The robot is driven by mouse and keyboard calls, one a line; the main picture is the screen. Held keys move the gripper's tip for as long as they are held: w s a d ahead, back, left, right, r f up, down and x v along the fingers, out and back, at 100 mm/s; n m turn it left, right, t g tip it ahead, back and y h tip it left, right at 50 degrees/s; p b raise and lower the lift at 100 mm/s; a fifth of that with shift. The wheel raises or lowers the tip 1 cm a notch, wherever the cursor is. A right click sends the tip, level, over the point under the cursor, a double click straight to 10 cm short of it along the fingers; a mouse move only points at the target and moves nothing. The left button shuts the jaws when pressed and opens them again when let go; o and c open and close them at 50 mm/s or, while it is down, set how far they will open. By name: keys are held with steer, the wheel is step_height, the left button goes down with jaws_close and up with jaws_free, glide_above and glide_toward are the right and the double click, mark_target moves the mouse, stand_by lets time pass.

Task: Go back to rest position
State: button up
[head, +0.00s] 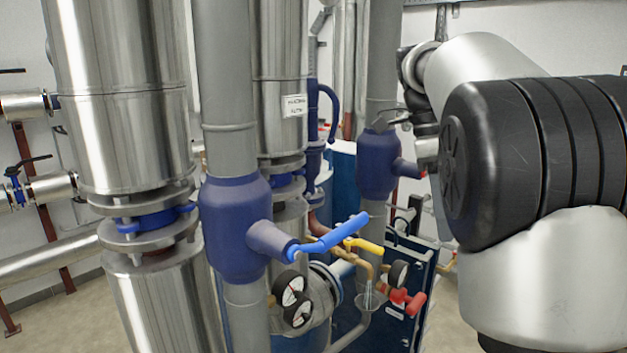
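My arm (535,150) fills the right side of the head view, with its black joint cover and silver links folded close to the camera. What appears to be my gripper (388,119) shows small and dark beyond the arm, in front of the top of the right blue valve body (378,165). I cannot tell whether it touches that valve or whether its fingers are open or shut. The near blue valve body (234,228) has a light blue lever (332,237) pointing up to the right.
Large silver insulated pipes (122,130) stand on the left. Pressure gauges (291,288), a yellow lever (364,245) and a red handle (408,302) crowd the lower middle. A dark blue plate exchanger (400,275) stands behind them. Some floor (35,318) shows clear at lower left.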

steer(key=s+a+f+n+t+y, duration=0.1)
steer(key=s+a+f+n+t, duration=0.2)
steer(key=s+n, duration=0.6)
steer(key=s+a+f+n+t+y, duration=0.1)
steer(key=s+a+f+n+t, duration=0.3)
steer(key=s+f+n, duration=0.3)
steer(key=s+a+n, duration=0.1)
steer(key=s+n, duration=0.2)
steer(key=n, duration=0.4)
steer(key=shift+s+a+f+t+y, duration=0.15)
steer(key=shift+a+f+t+y, duration=0.05)
steer(key=shift+a+t+y, duration=0.15)
